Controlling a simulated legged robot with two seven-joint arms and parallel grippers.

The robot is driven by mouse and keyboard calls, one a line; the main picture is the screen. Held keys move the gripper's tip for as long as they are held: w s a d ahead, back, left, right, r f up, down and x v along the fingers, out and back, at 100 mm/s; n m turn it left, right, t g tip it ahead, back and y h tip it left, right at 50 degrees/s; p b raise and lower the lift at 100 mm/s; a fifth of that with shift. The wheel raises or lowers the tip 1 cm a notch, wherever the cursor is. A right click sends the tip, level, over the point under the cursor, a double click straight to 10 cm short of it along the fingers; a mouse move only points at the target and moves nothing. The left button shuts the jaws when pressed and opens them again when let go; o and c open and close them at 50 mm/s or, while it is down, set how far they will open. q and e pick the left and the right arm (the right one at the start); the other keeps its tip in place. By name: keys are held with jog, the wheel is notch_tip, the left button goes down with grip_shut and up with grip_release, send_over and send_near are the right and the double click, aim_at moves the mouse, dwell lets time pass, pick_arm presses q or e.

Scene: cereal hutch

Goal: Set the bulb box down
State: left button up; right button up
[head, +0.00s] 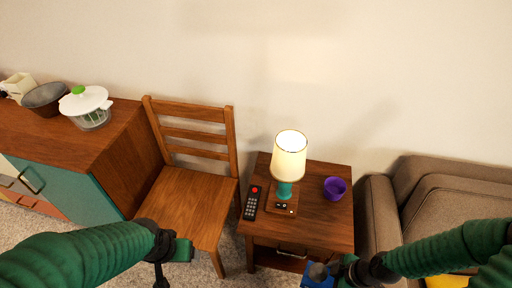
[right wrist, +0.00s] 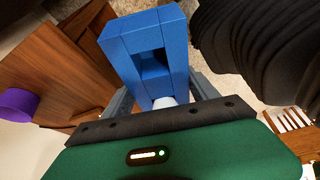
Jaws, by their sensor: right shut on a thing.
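The bulb box is a blue box (head: 314,281) at the bottom edge of the head view. In the right wrist view the blue box (right wrist: 172,30) shows a square opening with something white at its near end. My right gripper (head: 325,271) is shut on it and holds it in front of the side table. My left gripper (head: 162,278) hangs in front of the wooden chair; its fingers are dark and partly cut off, so its opening is unclear.
The side table (head: 315,219) carries a lit lamp (head: 288,160), a black remote (head: 252,203) and a purple bowl (head: 335,188). Its front right top is clear. A wooden chair (head: 196,194) stands left, a brown sofa (head: 440,190) right. A cabinet (head: 122,140) holds a salad spinner (head: 86,105).

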jog(key=w+a+r+m+t+h+p, duration=0.15)
jog(key=w+r+m+p, duration=0.4)
jog(key=r, duration=0.75)
jog(key=w+a+r+m+t+h+p, duration=0.1)
jog(key=w+r+m+h+p, duration=0.2)
jog(key=w+r+m, duration=0.7)
jog(key=s+f, duration=0.1)
jog(key=s+n, duration=0.1)
jog(key=s, duration=0.1)
jog(key=s+f+n, duration=0.1)
jog(key=shift+s+d+f+n, duration=0.25)
jog(key=shift+s+f, duration=0.1)
jog(key=shift+f, duration=0.1)
